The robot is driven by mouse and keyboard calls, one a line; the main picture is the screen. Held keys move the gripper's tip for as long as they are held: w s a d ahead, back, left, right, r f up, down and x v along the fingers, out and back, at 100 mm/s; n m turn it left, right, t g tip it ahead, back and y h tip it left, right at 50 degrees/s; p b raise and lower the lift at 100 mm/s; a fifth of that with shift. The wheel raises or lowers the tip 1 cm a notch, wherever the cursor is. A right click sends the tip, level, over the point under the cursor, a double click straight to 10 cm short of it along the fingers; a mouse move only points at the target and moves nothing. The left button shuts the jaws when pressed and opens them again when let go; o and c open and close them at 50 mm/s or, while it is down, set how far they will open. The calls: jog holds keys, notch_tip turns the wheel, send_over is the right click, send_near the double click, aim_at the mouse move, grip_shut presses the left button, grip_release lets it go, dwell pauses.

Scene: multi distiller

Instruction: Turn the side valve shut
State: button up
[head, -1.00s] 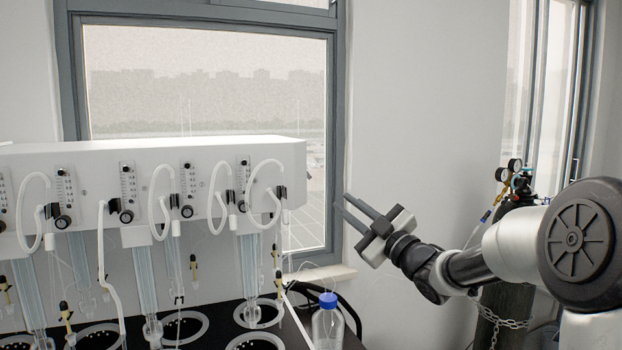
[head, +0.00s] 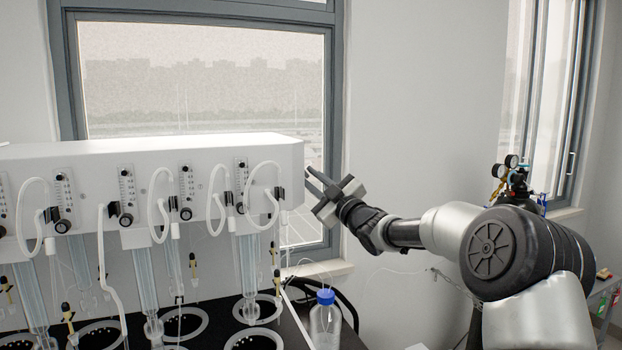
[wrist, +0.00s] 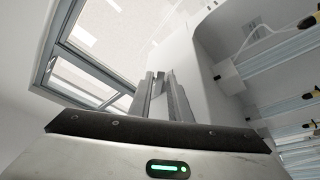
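The white distiller housing (head: 200,150) fills the left of the head view, and its right end face is turned almost out of sight. My gripper (head: 307,176) is just beyond that right end, with its fingers pointing left toward it. In the wrist view the two fingers (wrist: 160,84) stand apart, so my gripper is open. A small grey piece (wrist: 160,73) shows between the fingertips against the white housing; it may be the side valve. I cannot tell its turn position or whether the fingers touch it. The valve is not distinguishable in the head view.
Flow meters with black knobs (head: 240,207) and white looped tubes (head: 265,190) line the housing front. A blue-capped bottle (head: 325,322) stands below my gripper. A window (head: 205,90) is behind. A gas cylinder regulator (head: 511,166) stands at the right.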

grip_shut()
jog(key=shift+s+a+f+m+t+b, duration=0.1)
jog(key=shift+a+m+t+b, duration=0.1)
jog(key=shift+m+b, duration=0.4)
jog(key=shift+s+a+f+m+t+b, duration=0.1)
jog(key=shift+m+t+b, duration=0.1)
jog(key=shift+m+b, duration=0.4)
jog(key=shift+w+d, duration=0.1)
grip_release()
